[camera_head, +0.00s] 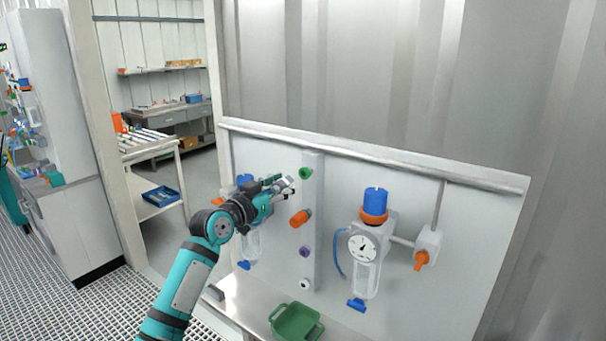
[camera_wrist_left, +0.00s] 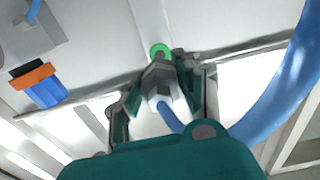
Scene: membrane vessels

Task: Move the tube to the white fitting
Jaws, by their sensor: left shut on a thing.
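My left gripper (camera_head: 284,186) is shut on the grey metal end (camera_wrist_left: 158,80) of the blue tube. This end points at the green fitting (camera_wrist_left: 160,50) and is at or very close to it; I cannot tell whether it is seated. The blue tube (camera_wrist_left: 285,90) curves up on the right in the left wrist view. In the head view the green fitting (camera_head: 306,173) is at the top of a vertical strip, just right of the gripper. The white fitting (camera_head: 304,284) is at the bottom of the strip, with nothing in it that I can see. My right gripper is not in view.
An orange fitting (camera_head: 300,218) and a purple fitting (camera_head: 305,251) lie between green and white. A gauge vessel (camera_head: 366,250) with a blue hose stands to the right; another vessel is partly behind my arm. A green tray (camera_head: 296,322) sits below on the ledge.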

